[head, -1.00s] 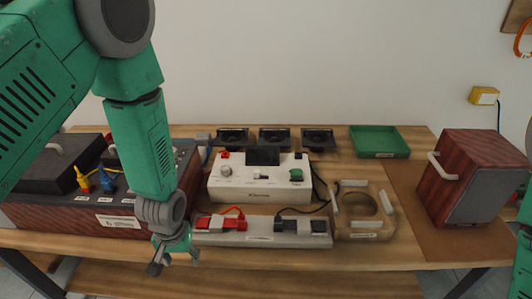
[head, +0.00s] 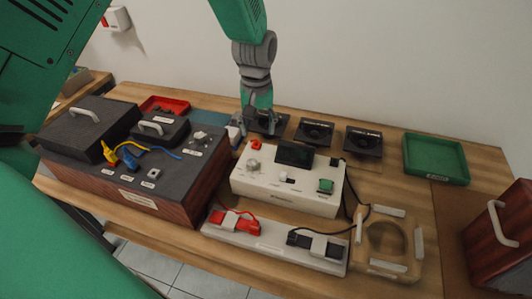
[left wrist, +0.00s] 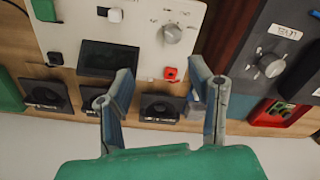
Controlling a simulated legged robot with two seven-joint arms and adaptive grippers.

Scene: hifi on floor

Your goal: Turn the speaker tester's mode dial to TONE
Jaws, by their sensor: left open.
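The speaker tester (head: 285,205) is a white box in the middle of the bench, with a dark screen (head: 295,154), a red button (head: 256,144) and a green button (head: 325,186). Its round grey dial (head: 254,165) is on the left of its top face. The dial (left wrist: 172,33) also shows in the left wrist view, but its setting is too small to read. My left gripper (head: 262,122) is behind and above the tester's back left corner. In the left wrist view its open, empty fingers (left wrist: 160,72) stand apart, short of the dial. My right gripper is out of view.
A dark unit (head: 200,185) with wood sides and its own knob (head: 202,136) stands left of the tester. Speaker drivers (head: 315,132) sit behind it, a grey clip rail (head: 275,240) in front. A green tray (head: 436,158) is at the back right.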

